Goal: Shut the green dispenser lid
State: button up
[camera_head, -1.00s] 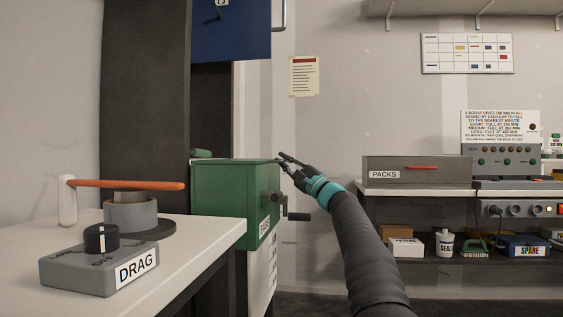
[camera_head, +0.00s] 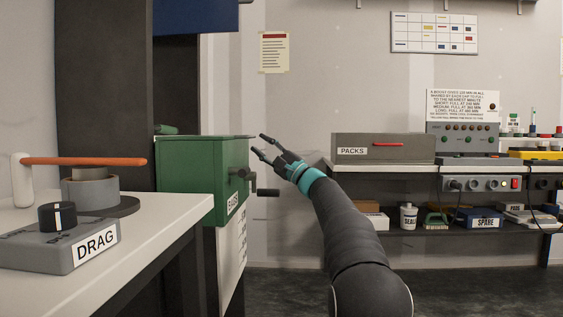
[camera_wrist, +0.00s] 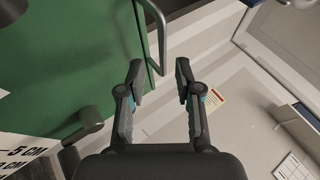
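The green dispenser (camera_head: 190,178) stands beyond the white bench, with a dark crank (camera_head: 266,192) on its right side. Its top edge shows nearly edge-on, and a small green piece (camera_head: 166,130) rises behind the far left of the top. I cannot clearly tell how far open the lid is. My gripper (camera_head: 264,146) is open and empty, just right of the dispenser's upper right corner in the picture. In the wrist view, my gripper's fingers (camera_wrist: 158,72) are spread with nothing between them. The dispenser's green face (camera_wrist: 60,60) fills the upper left, beside a grey metal bar (camera_wrist: 158,38).
The white bench (camera_head: 165,232) at left holds a DRAG switch box (camera_head: 62,245) and an orange-handled lever (camera_head: 90,161) over a grey ring. A PACKS box (camera_head: 383,148) stands on the counter at right. Floor (camera_head: 450,290) is clear at lower right.

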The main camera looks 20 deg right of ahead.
jog(key=v, duration=0.7)
jog(key=shift+s+d+f, duration=0.15)
jog(key=shift+d+f, duration=0.05)
jog(key=shift+f, duration=0.05)
